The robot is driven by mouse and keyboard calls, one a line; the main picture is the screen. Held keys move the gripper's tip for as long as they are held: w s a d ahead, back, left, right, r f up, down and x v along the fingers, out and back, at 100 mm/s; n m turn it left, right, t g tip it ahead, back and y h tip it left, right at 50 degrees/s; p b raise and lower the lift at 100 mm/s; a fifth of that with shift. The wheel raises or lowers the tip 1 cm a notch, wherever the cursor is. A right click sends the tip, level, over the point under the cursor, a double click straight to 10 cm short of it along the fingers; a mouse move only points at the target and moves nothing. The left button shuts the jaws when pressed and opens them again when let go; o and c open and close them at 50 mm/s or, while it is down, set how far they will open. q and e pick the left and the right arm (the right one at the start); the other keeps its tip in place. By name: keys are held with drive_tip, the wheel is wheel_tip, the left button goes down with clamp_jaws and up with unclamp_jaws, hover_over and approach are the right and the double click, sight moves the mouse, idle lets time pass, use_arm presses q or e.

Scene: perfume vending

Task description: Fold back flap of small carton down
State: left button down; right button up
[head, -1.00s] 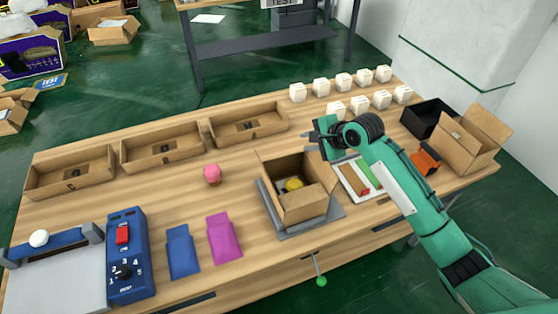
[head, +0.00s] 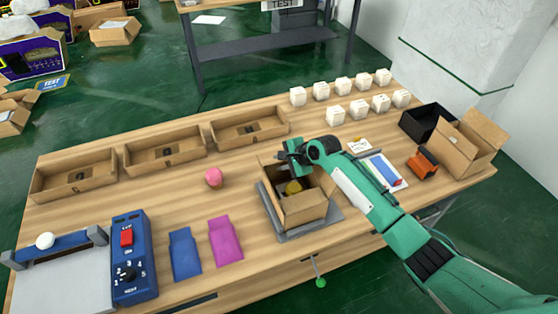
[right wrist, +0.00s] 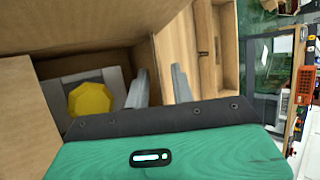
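The small carton (head: 305,212) stands open on a grey plate (head: 338,214) at the middle of the table in the head view. A yellow item (head: 293,187) lies inside it and also shows in the right wrist view (right wrist: 88,100). My right gripper (head: 291,158) is over the carton's back edge and hides much of the back flap. In the right wrist view its two fingers (right wrist: 160,86) are apart, with a cardboard edge (right wrist: 150,65) showing between them. I cannot tell whether they touch it. My left gripper is not in view.
Three shallow cardboard trays (head: 165,152) line the back left. A pink ball (head: 213,177), a blue pouch (head: 184,254) and a magenta pouch (head: 224,240) lie left of the carton. Several white cubes (head: 336,115), a black box (head: 425,120) and a larger open carton (head: 470,145) stand right.

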drive_tip(key=shift+x, duration=0.8)
clamp_jaws()
drive_tip(key=shift+s+f, duration=0.1)
